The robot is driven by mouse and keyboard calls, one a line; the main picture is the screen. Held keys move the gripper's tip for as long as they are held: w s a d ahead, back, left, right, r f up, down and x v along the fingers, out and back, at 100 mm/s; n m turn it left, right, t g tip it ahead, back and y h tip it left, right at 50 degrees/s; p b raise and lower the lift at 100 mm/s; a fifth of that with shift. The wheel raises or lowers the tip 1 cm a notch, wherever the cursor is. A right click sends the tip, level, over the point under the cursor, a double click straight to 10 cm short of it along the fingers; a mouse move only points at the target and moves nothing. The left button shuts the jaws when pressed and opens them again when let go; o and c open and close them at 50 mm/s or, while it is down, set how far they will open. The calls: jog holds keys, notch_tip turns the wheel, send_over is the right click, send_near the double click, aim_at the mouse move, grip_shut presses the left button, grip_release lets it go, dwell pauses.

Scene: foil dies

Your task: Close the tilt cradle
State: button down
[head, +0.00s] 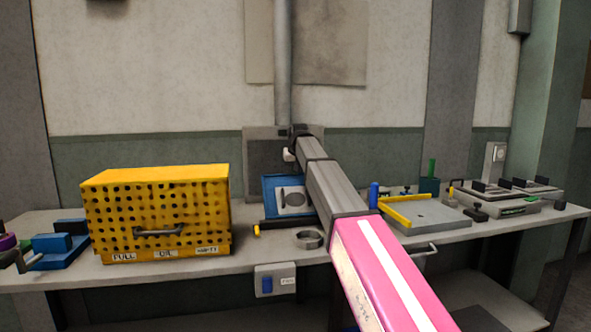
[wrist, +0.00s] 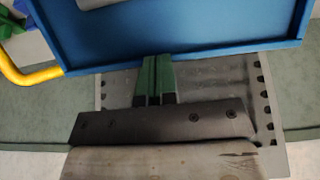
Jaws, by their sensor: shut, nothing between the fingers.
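The tilt cradle shows in the head view as a blue framed tray (head: 270,196), standing steeply tilted on a dark base (head: 290,223). A pale panel with a dark round shape is inside the frame. A yellow handle (head: 257,230) is at its lower left. In the wrist view the blue tray (wrist: 190,57) fills the top, with the yellow handle (wrist: 25,78) at the left. My gripper (wrist: 158,60) has its green fingers together and empty, their tips at the tray's edge; I cannot tell whether they touch. In the head view my arm hides the fingers and the cradle's right side.
A yellow perforated box (head: 155,212) stands left of the cradle on the bench. A metal ring (head: 309,239) lies in front. A grey plate with a yellow bar (head: 425,217) and a grey fixture (head: 505,198) stand to the right. A grey wall panel (head: 262,150) is behind.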

jog(key=w+f+g, duration=0.1)
jog(key=w+f, duration=0.1)
jog(key=f, duration=0.1)
jog(key=w+a+f+g, duration=0.1)
jog(key=w+f, duration=0.2)
jog(key=w+a+f+g+h, duration=0.1)
jog(key=w+f, duration=0.1)
jog(key=f, duration=0.1)
jog(key=shift+w+a+f, duration=0.1)
jog(key=shift+w+f, duration=0.3)
jog(key=shift+w+a+f, duration=0.1)
jog(key=shift+w+f, duration=0.15)
jog(key=shift+f, duration=0.55)
jog(key=shift+w+f, duration=0.2)
jog(key=shift+f, duration=0.75)
jog(key=shift+s+f, duration=0.1)
jog(key=shift+f, duration=0.1)
